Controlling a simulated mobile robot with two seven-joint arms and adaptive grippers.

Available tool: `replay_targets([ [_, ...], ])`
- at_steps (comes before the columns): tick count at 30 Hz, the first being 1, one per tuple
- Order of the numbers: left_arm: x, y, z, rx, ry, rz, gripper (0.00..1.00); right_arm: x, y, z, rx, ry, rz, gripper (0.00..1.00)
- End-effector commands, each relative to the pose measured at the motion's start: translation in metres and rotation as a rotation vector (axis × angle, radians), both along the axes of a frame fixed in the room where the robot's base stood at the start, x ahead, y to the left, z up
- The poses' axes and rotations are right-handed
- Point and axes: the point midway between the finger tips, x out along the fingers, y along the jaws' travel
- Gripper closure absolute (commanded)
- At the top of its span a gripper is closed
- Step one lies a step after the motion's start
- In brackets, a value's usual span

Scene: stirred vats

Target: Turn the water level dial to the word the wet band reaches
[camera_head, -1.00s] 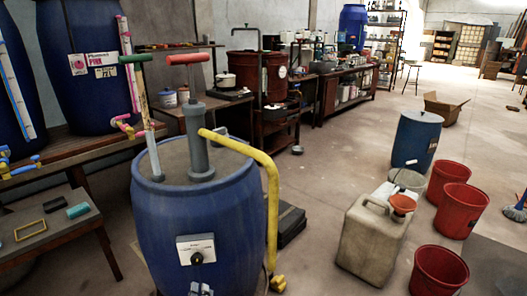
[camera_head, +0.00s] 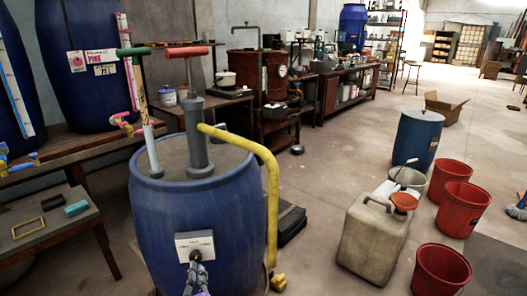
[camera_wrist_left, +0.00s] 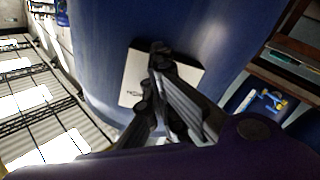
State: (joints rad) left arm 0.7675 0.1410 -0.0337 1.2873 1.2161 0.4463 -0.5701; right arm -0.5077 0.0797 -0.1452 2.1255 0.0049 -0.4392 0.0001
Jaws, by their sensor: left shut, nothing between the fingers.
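A blue barrel (camera_head: 160,220) stands in front of me, with a white dial plate (camera_head: 183,241) on its near side. The plate's dark knob is mostly hidden behind my gripper, so its setting cannot be read. My left gripper (camera_head: 196,257) is shut and empty, its tips at the knob; I cannot tell whether they touch. In the left wrist view, the gripper (camera_wrist_left: 155,75) covers much of the white plate (camera_wrist_left: 133,76). A stick (camera_head: 150,145) with a green handle stands upright in the barrel's top; its wet band is not clear. My right gripper is not in view.
A pump (camera_head: 195,130) with a red handle and a yellow hose (camera_head: 272,190) rise from the barrel. A beige canister (camera_head: 375,240) and red buckets (camera_head: 440,272) stand to the right. A low bench (camera_head: 50,235) is at the left.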

Motion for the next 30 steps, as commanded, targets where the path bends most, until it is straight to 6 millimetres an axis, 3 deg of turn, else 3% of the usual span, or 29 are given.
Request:
replay_targets([
  [30, 0.0077, -0.0018, 0.0117, 0.002, -0.012, -0.009, 1.0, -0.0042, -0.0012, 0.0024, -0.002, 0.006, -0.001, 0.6],
])
